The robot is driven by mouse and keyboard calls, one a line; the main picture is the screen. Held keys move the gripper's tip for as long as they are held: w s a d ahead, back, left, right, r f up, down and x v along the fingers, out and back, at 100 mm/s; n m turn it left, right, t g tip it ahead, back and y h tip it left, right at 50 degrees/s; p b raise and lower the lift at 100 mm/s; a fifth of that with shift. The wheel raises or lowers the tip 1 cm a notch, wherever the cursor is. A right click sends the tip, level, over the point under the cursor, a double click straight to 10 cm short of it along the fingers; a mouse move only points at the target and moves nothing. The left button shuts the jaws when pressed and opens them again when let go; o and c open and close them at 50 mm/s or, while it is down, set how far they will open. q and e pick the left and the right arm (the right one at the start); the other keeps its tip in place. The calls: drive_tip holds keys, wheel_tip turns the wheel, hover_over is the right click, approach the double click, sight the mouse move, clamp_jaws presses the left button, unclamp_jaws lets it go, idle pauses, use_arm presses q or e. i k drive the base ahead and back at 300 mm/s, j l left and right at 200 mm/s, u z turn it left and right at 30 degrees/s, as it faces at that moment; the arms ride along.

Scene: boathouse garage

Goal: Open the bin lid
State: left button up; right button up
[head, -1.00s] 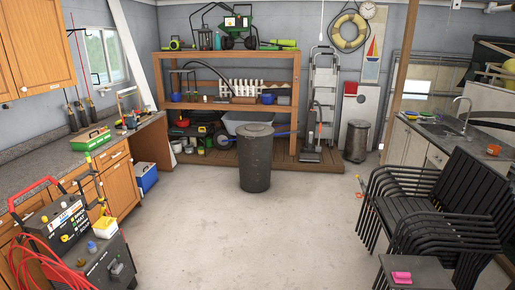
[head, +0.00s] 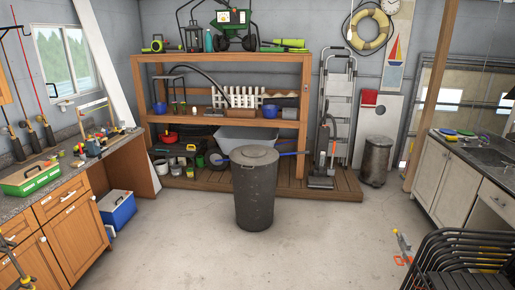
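A dark grey round bin (head: 254,200) stands upright on the concrete floor, near the middle of the head view. Its flat round lid (head: 254,156) sits closed on top. A second, smaller dark metal bin (head: 376,161) stands farther back at the right, beside the wooden platform, and its top also looks closed. I cannot tell from the view which of the two bins is meant.
Wooden shelving (head: 223,125) stands behind the bin on a low platform (head: 330,189). A cabinet (head: 66,226) lines the left and a blue cooler (head: 117,210) sits beside it. Stacked black chairs (head: 462,264) fill the lower right. The floor before the bin is clear.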

sight(252, 156)
drive_tip(key=i, duration=2.25)
